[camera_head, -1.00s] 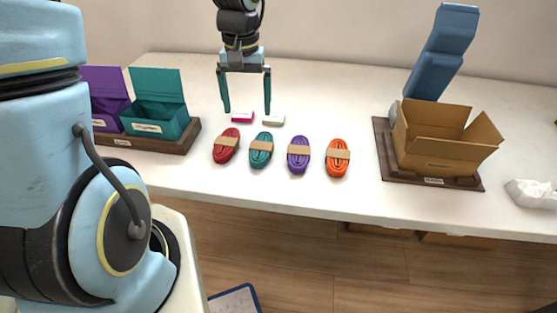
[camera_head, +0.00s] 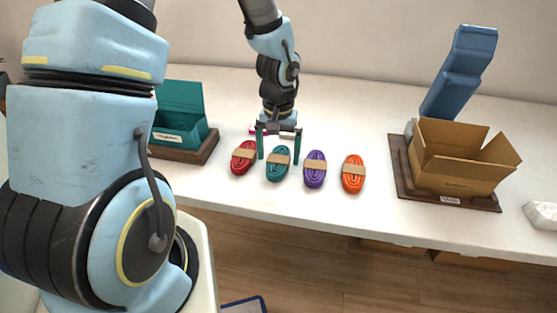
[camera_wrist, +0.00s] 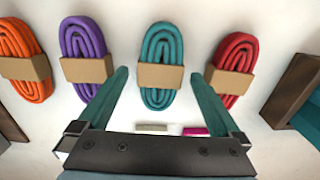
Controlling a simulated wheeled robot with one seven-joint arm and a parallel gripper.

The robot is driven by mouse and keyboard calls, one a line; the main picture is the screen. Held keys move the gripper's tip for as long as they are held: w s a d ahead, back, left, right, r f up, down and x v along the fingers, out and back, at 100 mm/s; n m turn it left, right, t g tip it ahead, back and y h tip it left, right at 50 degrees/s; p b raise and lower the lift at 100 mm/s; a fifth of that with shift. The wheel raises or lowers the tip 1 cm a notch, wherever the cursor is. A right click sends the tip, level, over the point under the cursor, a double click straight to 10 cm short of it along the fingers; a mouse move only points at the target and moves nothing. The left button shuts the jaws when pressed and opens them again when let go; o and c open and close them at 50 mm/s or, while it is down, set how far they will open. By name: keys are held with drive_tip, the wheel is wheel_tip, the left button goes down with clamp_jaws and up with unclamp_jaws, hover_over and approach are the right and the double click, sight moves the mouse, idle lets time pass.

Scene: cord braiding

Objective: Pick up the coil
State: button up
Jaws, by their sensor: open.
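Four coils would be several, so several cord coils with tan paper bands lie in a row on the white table. They are a red coil (camera_head: 244,158), a teal coil (camera_head: 278,164), a purple coil (camera_head: 315,169) and an orange coil (camera_head: 353,174). My gripper (camera_head: 278,161) is open and empty, its teal fingers pointing down around the teal coil's place in the head view. In the wrist view the teal coil (camera_wrist: 161,65) lies ahead, between the lines of the two fingers (camera_wrist: 161,78). Whether the fingers touch the table cannot be told.
A teal open box (camera_head: 180,128) stands on a wooden base at left. An open cardboard box (camera_head: 455,165) stands on a wooden tray at right, with a blue upright object (camera_head: 460,70) behind it. A white lump (camera_head: 541,214) lies far right. Small pink and white blocks lie behind the coils.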

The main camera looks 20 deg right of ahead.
drive_tip(key=shift+f, duration=0.6)
drive_tip(key=c, duration=1.5)
